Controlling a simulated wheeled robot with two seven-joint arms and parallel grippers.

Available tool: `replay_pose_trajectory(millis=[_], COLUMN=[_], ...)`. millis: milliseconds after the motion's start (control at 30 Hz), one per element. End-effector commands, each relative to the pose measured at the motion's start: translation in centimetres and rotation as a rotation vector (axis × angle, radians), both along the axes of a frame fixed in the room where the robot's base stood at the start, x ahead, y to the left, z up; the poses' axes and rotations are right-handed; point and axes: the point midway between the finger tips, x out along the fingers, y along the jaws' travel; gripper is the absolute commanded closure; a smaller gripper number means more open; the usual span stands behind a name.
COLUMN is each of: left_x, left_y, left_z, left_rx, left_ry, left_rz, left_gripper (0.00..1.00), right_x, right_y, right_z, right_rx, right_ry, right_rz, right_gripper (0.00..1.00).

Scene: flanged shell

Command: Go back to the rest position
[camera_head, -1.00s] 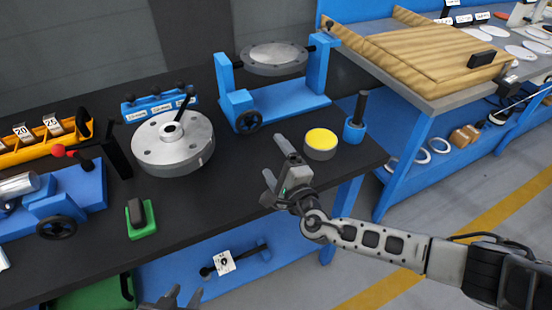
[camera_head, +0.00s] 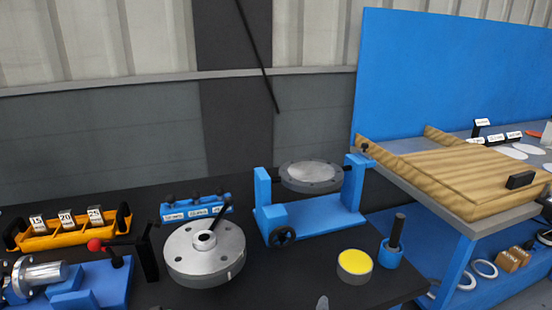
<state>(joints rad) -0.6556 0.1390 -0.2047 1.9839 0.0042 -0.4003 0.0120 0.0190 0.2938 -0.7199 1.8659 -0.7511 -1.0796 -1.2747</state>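The round grey flanged part (camera_head: 180,262) lies on the black bench with a dark rod leaning up from its centre hub. Only a grey tip of what looks like my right gripper (camera_head: 322,302) shows at the bottom edge, in front of and left of the yellow-topped round pot (camera_head: 354,262). The rest of that gripper is out of the picture, so its opening cannot be judged. My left gripper is not in view.
A blue stand (camera_head: 325,222) holding a grey disc is behind the pot. A blue cup with a dark rod (camera_head: 391,254) stands right of it. A yellow numbered rack (camera_head: 68,230) and a blue fixture (camera_head: 105,285) are at left. A wooden-topped table (camera_head: 450,175) is at right.

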Motion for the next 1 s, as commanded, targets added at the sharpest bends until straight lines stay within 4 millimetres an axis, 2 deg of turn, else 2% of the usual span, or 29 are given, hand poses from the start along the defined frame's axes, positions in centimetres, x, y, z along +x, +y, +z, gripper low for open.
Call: replay_pose_trajectory(millis=[33,100,200,400,667,1000], left_x=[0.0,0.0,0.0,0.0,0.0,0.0], left_y=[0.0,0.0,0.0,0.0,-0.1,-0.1], left_z=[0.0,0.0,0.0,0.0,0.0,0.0], left_rx=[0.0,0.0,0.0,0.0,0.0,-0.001], left_ry=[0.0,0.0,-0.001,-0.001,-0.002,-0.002], left_rz=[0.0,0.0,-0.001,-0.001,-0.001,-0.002], left_gripper=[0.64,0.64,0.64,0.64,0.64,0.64], right_x=[-2.6,-5.6,-9.3,-15.2,-21.5,-17.7], right_y=[-1.3,-2.8,-4.3,-6.0,-7.3,-5.3], right_z=[-0.8,-1.6,-2.2,-2.2,-0.8,-4.9], right_rx=[0.256,0.554,0.858,1.233,1.519,1.699], right_ry=[0.068,0.139,0.208,0.272,0.292,0.245], right_rz=[-0.171,-0.405,-0.686,-1.124,-1.6,-1.399], right_gripper=[0.09,0.09,0.09,0.09,0.09,0.09])
